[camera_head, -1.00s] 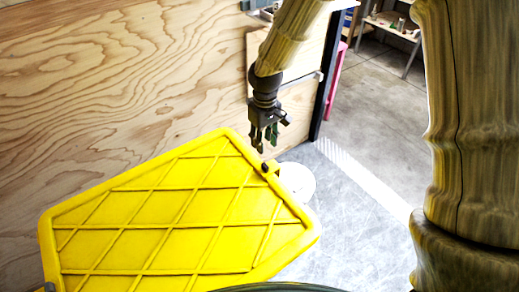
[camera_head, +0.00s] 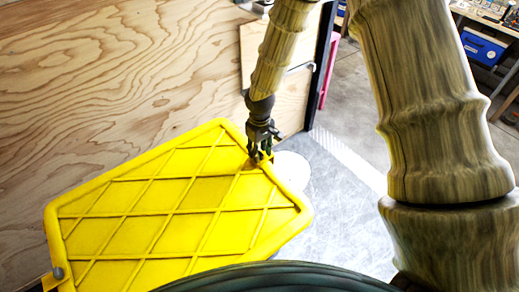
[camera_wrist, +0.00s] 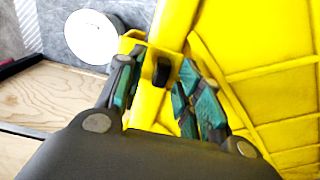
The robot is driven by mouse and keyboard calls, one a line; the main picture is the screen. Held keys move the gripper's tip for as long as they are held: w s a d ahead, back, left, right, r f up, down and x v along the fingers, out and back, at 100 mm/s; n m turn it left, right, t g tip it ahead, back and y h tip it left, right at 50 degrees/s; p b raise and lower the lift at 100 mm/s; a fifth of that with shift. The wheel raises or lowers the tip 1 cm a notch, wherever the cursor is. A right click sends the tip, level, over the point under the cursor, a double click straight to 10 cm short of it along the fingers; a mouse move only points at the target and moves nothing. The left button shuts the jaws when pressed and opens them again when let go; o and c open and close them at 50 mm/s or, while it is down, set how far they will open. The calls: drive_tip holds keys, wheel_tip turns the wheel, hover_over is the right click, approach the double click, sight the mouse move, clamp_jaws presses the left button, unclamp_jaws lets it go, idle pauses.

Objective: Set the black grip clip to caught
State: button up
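A large yellow panel with crossing ribs (camera_head: 150,205) leans in the middle of the head view; its edge also fills the right of the wrist view (camera_wrist: 275,45). The black grip clip (camera_wrist: 162,70) is a small dark piece at a yellow bracket (camera_wrist: 138,43) on the panel's edge. My gripper (camera_head: 260,155) is at the panel's upper right edge and hides most of the clip in the head view. In the wrist view, its green-padded fingers (camera_wrist: 157,72) are apart, one on each side of the clip. I cannot tell whether either finger touches it.
A plywood wall (camera_head: 100,80) stands behind and left of the panel. A white round disc (camera_head: 292,168) lies beside the panel's right edge on grey metal. A small round-headed fitting (camera_head: 58,273) is at the panel's lower left corner.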

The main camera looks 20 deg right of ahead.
drive_tip(key=shift+s+r, duration=0.1)
drive_tip(key=shift+s, duration=0.35)
drive_tip(key=shift+w+f, duration=0.55)
drive_tip(key=shift+w, duration=0.05)
drive_tip(key=shift+s+r, duration=0.25)
drive_tip(key=shift+s, duration=0.05)
drive_tip(key=c, duration=0.6)
clamp_jaws()
drive_tip(key=shift+a, duration=0.1)
